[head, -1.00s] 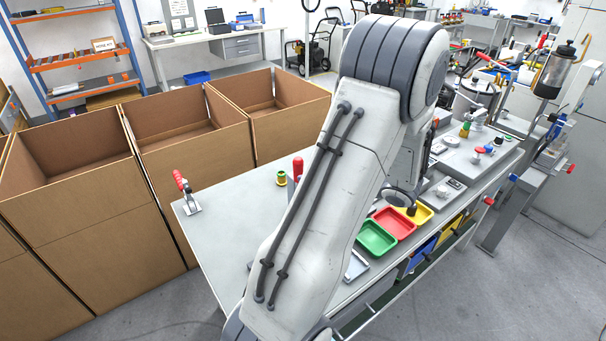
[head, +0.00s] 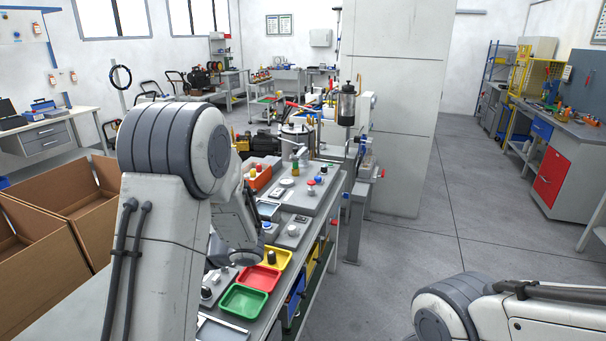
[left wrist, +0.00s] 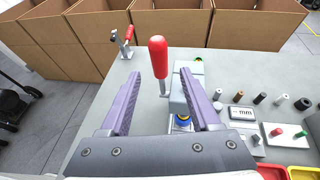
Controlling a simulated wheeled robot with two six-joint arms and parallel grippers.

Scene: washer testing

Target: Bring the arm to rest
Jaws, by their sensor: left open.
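My left arm (head: 165,225) rises at the left of the head view over the workbench, and its gripper is hidden there. In the left wrist view my left gripper (left wrist: 159,76) is open, with two purple-grey fingers apart above the grey bench (left wrist: 90,115). A red-handled clamp (left wrist: 158,55) shows between the fingers; I cannot tell if anything touches it. No object is held. My right arm (head: 520,310) shows at the lower right of the head view, and its gripper is out of the picture.
Green (head: 244,301), red (head: 260,278) and yellow (head: 276,259) trays sit along the bench edge. Open cardboard boxes (head: 30,255) stand at the left. A second red-handled clamp (left wrist: 122,42) stands at the bench corner. The floor (head: 400,240) right of the bench is clear.

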